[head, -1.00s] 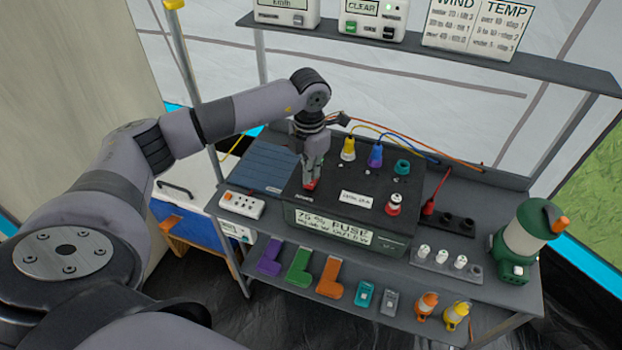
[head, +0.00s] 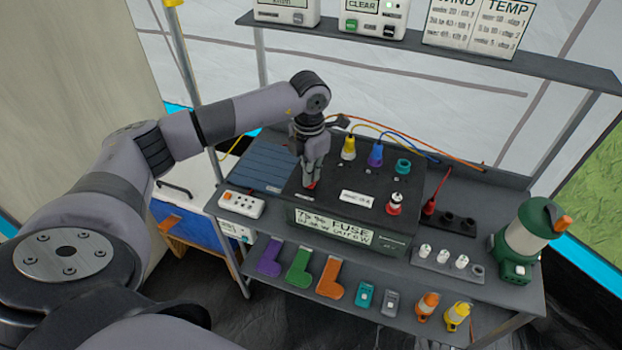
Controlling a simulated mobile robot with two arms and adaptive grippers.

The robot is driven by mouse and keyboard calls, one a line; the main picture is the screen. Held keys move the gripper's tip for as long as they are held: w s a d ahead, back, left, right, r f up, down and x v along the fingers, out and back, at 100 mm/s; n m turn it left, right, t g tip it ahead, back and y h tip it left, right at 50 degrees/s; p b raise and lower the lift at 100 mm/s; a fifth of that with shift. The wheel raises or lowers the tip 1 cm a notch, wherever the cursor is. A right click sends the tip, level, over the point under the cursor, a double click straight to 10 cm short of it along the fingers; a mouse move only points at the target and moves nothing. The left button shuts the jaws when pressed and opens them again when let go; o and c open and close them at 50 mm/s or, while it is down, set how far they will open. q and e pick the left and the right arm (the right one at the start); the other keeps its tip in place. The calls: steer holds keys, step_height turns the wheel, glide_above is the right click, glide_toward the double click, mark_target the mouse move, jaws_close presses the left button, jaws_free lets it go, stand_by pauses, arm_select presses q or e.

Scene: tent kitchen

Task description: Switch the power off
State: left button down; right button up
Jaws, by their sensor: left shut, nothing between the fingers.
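The black power box (head: 378,225) stands on the middle shelf, with a display (head: 334,227) on its front that reads "75 %" and "FUSE"; its smaller line is blurred. A small red switch (head: 311,186) shows on the box's top near the front left. My left gripper (head: 310,182) points down at it, shut and empty, its tips at or just above the switch and partly hiding it. I cannot tell whether they touch, nor which way the switch is set. My right gripper is not in view.
A white power strip (head: 241,205) lies left, a green lantern (head: 527,235) right. An upper shelf (head: 430,58) hangs behind.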

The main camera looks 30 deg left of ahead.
arm_select(q)
steer(key=shift+s+f+b, duration=0.1)
steer(key=shift+f+b, duration=0.4)
steer(key=shift+f, duration=0.2)
stand_by(0.4)
steer(key=shift+r+p, duration=0.65)
steer(key=shift+r, duration=0.2)
steer(key=shift+r+p, duration=1.6)
steer(key=shift+r, duration=1.1)
